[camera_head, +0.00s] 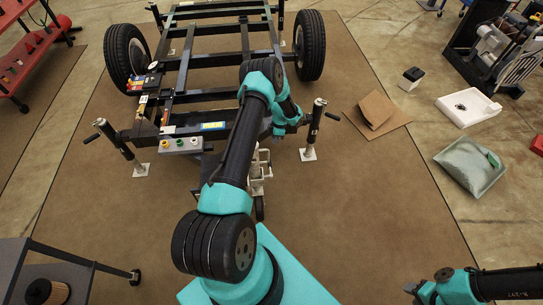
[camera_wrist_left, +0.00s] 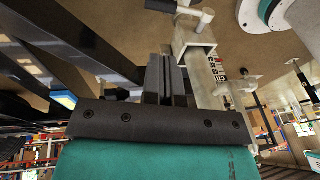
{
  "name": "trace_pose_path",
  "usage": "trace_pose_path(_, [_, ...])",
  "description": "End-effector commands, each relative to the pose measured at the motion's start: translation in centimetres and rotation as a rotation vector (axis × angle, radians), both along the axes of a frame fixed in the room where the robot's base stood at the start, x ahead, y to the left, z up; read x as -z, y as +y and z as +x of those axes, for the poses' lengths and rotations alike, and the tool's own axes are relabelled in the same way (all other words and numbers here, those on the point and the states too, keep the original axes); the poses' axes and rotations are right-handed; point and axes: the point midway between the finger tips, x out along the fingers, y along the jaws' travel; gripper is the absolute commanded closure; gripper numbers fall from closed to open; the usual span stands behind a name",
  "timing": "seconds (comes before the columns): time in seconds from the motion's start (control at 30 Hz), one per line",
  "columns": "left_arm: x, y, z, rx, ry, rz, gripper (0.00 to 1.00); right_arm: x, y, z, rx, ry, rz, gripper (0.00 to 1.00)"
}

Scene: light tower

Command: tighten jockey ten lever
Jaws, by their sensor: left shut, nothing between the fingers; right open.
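The jockey wheel stand (camera_head: 258,178) is at the front of the trailer frame (camera_head: 186,65), partly hidden behind my left arm in the head view. The left wrist view shows a pale metal post with a clamp (camera_wrist_left: 200,65) and a lever-like handle with a rounded end (camera_wrist_left: 190,12) above it. My left gripper (camera_wrist_left: 167,62) is shut and empty, with its fingers just left of the post; I cannot tell whether they touch it. The left fingers are hidden in the head view. My right gripper (camera_head: 412,288) is open at the bottom right, far from the trailer.
Corner jacks (camera_head: 122,148) and (camera_head: 313,130) stand either side of the trailer front. A grey box with coloured knobs (camera_head: 180,145) sits on the frame. Cardboard (camera_head: 378,112), a white tray (camera_head: 468,107) and a grey-green bag (camera_head: 470,165) lie right.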

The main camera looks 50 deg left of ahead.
Motion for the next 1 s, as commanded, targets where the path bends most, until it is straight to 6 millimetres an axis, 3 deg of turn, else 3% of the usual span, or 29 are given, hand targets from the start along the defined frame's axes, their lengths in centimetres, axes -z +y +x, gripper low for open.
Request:
trace_pose_path(0.27, [2.2, -0.1, -0.7, 0.000, 0.004, -0.002, 1.00, 0.0, 0.0, 0.0, 0.000, 0.000, 0.000, 0.57])
trace_pose_path(0.8, [10.9, -0.4, -3.1, 0.001, 0.003, -0.002, 1.00, 0.0, 0.0, 0.0, 0.000, 0.000, 0.000, 0.57])
trace_pose_path(1.0, [12.9, -0.4, -3.6, 0.001, 0.001, -0.001, 1.00, 0.0, 0.0, 0.0, 0.000, 0.000, 0.000, 0.57])
